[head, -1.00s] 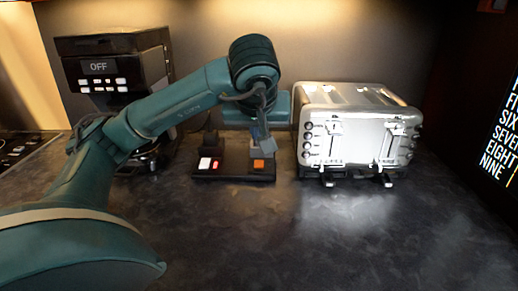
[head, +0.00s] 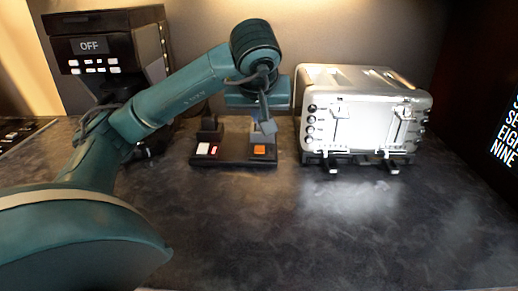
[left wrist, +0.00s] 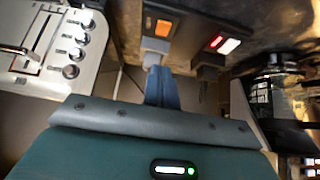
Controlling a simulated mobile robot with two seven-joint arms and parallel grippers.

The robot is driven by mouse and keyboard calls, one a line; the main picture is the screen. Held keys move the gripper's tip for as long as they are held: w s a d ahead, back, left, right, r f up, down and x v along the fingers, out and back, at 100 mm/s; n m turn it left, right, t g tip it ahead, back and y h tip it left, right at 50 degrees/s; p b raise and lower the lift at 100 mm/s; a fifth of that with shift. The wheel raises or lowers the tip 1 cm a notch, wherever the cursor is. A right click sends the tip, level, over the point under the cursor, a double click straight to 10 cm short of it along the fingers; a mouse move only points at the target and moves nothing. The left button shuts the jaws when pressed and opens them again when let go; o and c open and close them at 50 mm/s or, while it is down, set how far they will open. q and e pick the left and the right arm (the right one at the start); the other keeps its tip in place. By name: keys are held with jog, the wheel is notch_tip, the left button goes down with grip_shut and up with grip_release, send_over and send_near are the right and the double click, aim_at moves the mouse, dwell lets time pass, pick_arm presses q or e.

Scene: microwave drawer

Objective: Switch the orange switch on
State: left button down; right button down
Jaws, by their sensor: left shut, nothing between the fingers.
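The orange switch (head: 259,149) sits at the right end of a black power strip (head: 232,160) on the dark counter. It also shows lit orange in the left wrist view (left wrist: 163,28). My left gripper (head: 269,127) is shut and empty, with its fingertips pointing down just behind the orange switch; I cannot tell whether they touch the strip. The fingers also show in the left wrist view (left wrist: 161,86). A white switch with a red part (head: 207,149) is at the strip's left end. My right gripper is not in view.
A silver toaster (head: 365,115) stands close to the right of the strip. A black coffee machine (head: 110,60) with an OFF display is at the back left. The counter in front of the strip is clear.

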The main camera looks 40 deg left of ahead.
pick_arm(q)
send_over(259, 150)
jog(key=s+d, duration=0.1)
jog(key=f, duration=0.6)
jog(key=shift+s+f+b, duration=0.1)
jog(key=shift+s+b, duration=0.1)
jog(key=shift+b, duration=0.15)
jog(key=shift+s+d+f, duration=0.1)
jog(key=shift+d+f, duration=0.05)
jog(key=shift+f, duration=0.45)
jog(key=shift+s+d+f, duration=0.1)
jog(key=shift+f, duration=1.05)
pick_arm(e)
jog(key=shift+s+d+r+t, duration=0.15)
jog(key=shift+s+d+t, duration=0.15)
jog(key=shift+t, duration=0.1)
